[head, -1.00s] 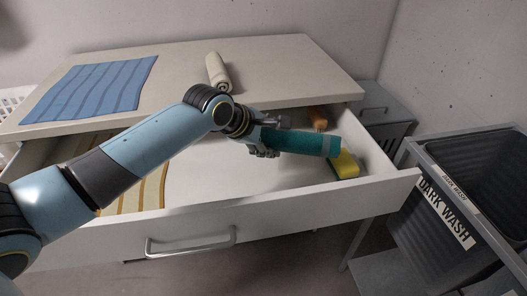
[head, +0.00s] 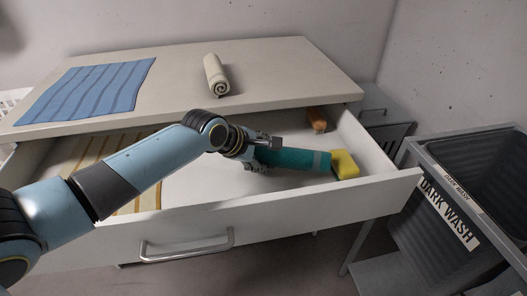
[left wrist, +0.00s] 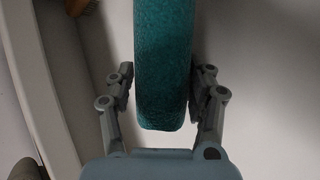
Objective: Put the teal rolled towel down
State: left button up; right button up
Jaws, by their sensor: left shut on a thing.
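In the left wrist view the teal rolled towel (left wrist: 163,70) runs between the two fingers of my left gripper (left wrist: 162,90). I cannot tell whether the towel touches the drawer floor. My right gripper is not in view.
A yellow sponge (head: 345,164) is at the towel's right end. A brown-orange item (head: 317,120) and a striped yellow cloth (head: 100,160) are in the drawer. A cream roll (head: 215,75) and blue cloth (head: 88,90) lie on top. A dark wash bin (head: 470,190) stands right.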

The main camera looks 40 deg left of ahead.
pick_arm(q)
jog(key=shift+f, duration=0.25)
jog(key=o, duration=1.2)
jog(key=shift+o, duration=0.2)
jog(key=shift+r, duration=0.3)
jog(key=d+p+v, duration=0.1)
jog(key=p+v, duration=0.3)
jog(key=v, duration=0.8)
jog(key=shift+a+r, duration=0.4)
jog(key=shift+a, duration=0.1)
